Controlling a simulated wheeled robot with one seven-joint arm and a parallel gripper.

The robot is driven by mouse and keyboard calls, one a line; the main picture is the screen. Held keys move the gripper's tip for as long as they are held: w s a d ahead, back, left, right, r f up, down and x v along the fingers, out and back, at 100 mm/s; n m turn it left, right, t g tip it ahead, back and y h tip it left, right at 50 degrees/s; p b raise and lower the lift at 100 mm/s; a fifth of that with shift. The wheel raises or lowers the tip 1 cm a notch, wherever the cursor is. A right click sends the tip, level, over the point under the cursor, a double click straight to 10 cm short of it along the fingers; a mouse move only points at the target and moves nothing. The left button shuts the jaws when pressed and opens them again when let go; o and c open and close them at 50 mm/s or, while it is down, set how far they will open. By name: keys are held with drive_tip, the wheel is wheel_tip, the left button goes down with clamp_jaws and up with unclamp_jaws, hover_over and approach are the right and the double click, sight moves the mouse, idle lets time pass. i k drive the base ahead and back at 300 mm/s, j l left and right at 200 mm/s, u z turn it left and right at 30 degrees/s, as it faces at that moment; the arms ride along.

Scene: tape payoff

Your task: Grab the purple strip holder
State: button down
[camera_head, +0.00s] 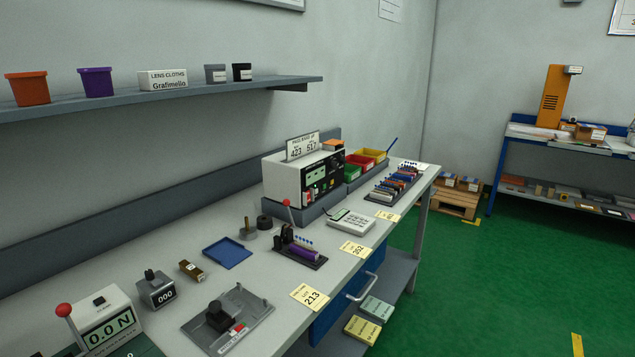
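A purple strip-like piece (303,253) lies along the front of a small dark stand (313,264) on the workbench, near the middle of the picture. Dark upright parts and several small blue-topped pieces stand behind it. A lever with a red ball (286,203) rises beside the stand. The purple piece looks like the strip holder, but it is small here. A purple pot (96,82) also stands on the wall shelf. My gripper is not in view.
The grey bench (225,283) carries a blue tray (227,253), a grey fixture (229,320), a counter (157,290), a keypad unit (351,222) and a white instrument (292,180). A blue drawer (340,303) with a handle is below the front edge. Green floor (480,290) is open at right.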

sight(306, 252)
drive_tip(key=i+z, duration=0.25)
drive_tip(key=i, duration=0.4)
drive_tip(key=i+j+z, duration=0.2)
drive_tip(key=i, duration=0.45)
